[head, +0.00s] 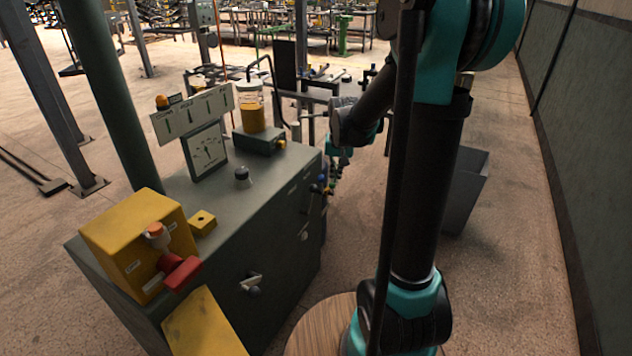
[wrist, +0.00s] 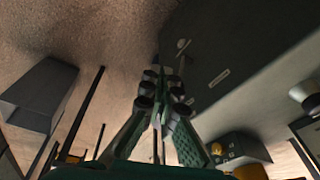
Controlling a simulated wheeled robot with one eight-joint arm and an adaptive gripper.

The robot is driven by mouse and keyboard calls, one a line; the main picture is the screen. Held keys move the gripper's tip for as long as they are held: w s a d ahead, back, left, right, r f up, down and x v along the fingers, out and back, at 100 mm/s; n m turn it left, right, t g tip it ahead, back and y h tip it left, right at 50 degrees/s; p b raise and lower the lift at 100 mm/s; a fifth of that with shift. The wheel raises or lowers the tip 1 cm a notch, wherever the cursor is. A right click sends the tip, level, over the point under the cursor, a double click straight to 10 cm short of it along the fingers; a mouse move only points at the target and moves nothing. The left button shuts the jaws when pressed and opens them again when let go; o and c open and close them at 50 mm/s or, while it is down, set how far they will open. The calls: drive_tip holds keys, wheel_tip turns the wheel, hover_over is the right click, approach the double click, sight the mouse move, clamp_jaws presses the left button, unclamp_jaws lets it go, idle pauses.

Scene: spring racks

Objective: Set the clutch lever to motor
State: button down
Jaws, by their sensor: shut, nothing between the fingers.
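The dark green machine cabinet (head: 285,215) stands left of my arm in the head view. A short lever with a dark knob (head: 252,283) is on its front side, and small dark and coloured knobs (head: 320,188) are near its far right corner. I cannot read which is the clutch lever. In the wrist view my gripper (wrist: 162,92) is shut and empty. Beyond its fingertips, the cabinet's dark face (wrist: 225,45) shows a small pale lever or handle (wrist: 183,45) and a label plate (wrist: 219,77).
A yellow box (head: 135,235) with a red handle (head: 181,272) sits on the cabinet's near end.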

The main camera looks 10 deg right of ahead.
drive_tip(key=w+a+f+m, duration=0.1)
drive_tip(key=w+f, duration=0.2)
drive_tip(key=w, duration=0.6)
drive_tip(key=w+a+f+m+g, duration=0.1)
drive_tip(key=w+a+f, duration=0.1)
drive_tip(key=w, duration=0.8)
drive_tip(key=shift+a+f+m+g, duration=0.25)
drive_tip(key=shift+f+m+g, duration=0.05)
drive_tip(key=shift+f, duration=0.25)
drive_tip(key=shift+w+f, duration=0.1)
wheel_tip(320, 180, down, 10)
drive_tip(key=shift+w, duration=0.35)
drive_tip(key=shift+s+a, duration=0.1)
